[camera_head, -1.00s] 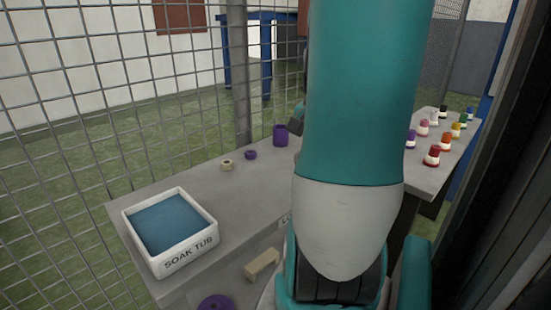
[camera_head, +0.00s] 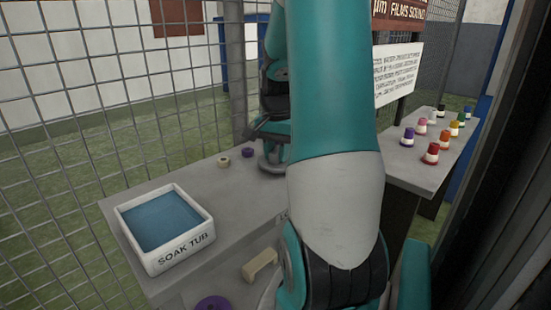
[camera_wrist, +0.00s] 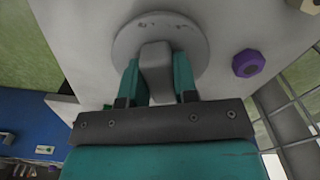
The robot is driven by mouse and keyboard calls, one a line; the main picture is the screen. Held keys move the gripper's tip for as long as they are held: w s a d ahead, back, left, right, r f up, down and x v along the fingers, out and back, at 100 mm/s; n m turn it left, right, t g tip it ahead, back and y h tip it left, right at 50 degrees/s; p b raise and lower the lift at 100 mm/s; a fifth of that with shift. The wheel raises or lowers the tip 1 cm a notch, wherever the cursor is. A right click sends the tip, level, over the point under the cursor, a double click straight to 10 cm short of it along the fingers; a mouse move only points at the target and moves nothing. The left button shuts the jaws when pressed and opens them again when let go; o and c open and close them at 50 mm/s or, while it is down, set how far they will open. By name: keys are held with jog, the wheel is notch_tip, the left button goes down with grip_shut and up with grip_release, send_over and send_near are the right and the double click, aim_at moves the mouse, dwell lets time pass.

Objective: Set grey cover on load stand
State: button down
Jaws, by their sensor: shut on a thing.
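A round grey cover (camera_wrist: 190,45) with a block-like grey knob (camera_wrist: 155,65) is in the wrist view. My gripper (camera_wrist: 157,80) is shut on the knob, with one teal finger on each side. In the head view my gripper (camera_head: 270,140) is at the far part of the grey bench, with the cover (camera_head: 272,167) below it, low at the bench top. I cannot tell whether the cover touches what is under it. I cannot make out the load stand; my arm hides much of the bench.
A purple piece (camera_head: 248,152) and a cream ring (camera_head: 223,162) lie left of the cover. The white soak tub (camera_head: 180,255) stands nearer on the bench (camera_head: 215,190). A tan block (camera_head: 260,264) and purple ring (camera_head: 213,304) are lower. Wire mesh (camera_head: 70,150) runs along the left.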

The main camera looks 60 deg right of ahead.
jog(key=shift+w+f, duration=0.2)
jog(key=shift+f, duration=0.25)
jog(key=shift+f, duration=0.15)
jog(key=c, duration=0.9)
grip_release()
